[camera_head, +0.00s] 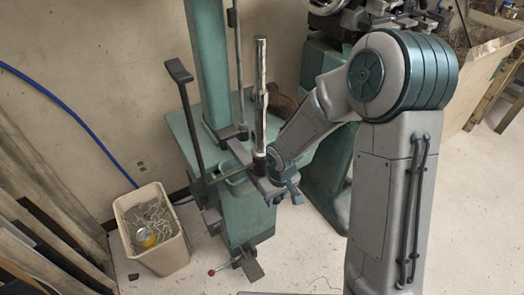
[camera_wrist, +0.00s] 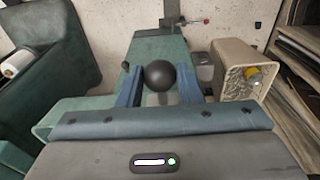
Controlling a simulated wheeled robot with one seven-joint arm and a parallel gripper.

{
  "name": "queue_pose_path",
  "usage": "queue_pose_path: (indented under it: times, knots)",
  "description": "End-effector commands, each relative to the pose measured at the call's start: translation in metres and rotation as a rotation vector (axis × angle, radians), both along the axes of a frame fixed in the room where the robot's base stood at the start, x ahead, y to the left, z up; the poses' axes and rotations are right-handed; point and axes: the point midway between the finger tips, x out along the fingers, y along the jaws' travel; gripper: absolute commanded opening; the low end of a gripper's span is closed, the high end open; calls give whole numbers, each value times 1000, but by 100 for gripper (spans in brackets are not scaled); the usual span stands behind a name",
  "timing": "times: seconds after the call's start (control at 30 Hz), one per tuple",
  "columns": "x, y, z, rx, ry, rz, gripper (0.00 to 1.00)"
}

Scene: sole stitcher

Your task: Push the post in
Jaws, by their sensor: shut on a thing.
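The tall post (camera_head: 260,92), light and streaked with a dark tip, stands upright on the green stitching machine (camera_head: 250,208). My gripper (camera_head: 268,184) is low by the foot of the post, at the machine's front. In the wrist view my gripper (camera_wrist: 160,88) has its two blue fingers on either side of a dark round knob (camera_wrist: 159,75), shut on it. The knob is hidden in the head view, and I cannot tell how it joins the post. Green machine surface (camera_wrist: 150,48) shows beyond the knob.
A beige bin (camera_head: 158,252) with wire scraps stands on the floor left of the machine; it also shows in the wrist view (camera_wrist: 229,66). Dark boards (camera_head: 45,215) lean at the far left. A blue cable (camera_head: 65,105) runs along the wall. Floor in front is mostly clear.

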Motion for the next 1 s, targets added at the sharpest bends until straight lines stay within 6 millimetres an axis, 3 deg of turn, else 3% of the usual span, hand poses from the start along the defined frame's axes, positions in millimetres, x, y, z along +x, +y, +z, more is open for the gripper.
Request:
queue_pose_path:
  times: [1.0]
  knots:
    - [52, 37, 1, 5, -5, 3, 5]
